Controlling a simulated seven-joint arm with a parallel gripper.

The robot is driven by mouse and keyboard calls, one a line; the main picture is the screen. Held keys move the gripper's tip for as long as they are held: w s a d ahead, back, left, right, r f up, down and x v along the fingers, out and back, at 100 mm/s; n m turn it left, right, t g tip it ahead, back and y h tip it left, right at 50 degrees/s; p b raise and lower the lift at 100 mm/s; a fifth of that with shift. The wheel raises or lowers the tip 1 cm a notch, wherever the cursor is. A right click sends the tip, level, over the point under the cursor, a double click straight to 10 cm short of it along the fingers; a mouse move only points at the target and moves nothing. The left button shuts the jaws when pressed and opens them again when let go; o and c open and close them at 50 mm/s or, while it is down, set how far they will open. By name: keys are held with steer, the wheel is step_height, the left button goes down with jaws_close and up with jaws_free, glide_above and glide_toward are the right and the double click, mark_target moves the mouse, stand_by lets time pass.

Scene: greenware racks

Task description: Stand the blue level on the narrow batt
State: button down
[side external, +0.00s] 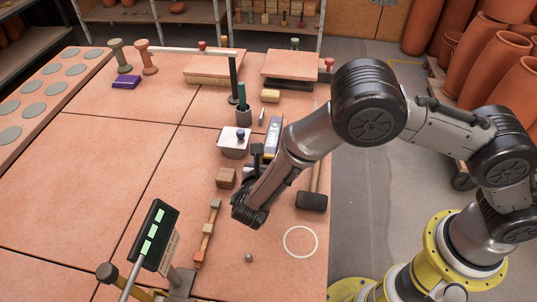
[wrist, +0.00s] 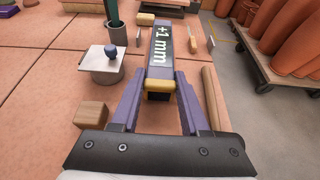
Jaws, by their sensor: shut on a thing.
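In the side view the level (side external: 274,128) shows beside my gripper (side external: 259,152), partly hidden by the arm. I cannot tell whether it touches the table. Two flat batts lie at the back, a left one (side external: 212,62) and a right one (side external: 290,64). I cannot tell which is the narrow batt.
A white slab with a blue knob (side external: 235,142), a cup of tools (side external: 244,115) and a wooden block (side external: 226,178) stand left of the level. A mallet (side external: 311,201) lies to the right. The left-middle table is clear.

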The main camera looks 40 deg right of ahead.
steer(key=shift+f, duration=0.35)
steer(key=shift+c, duration=1.6)
jaws_free()
steer(key=shift+o, duration=0.2)
steer(key=shift+f, duration=0.1)
steer(key=shift+o, duration=1)
steer(key=shift+s+a, duration=0.1)
steer(key=shift+v, duration=2.85)
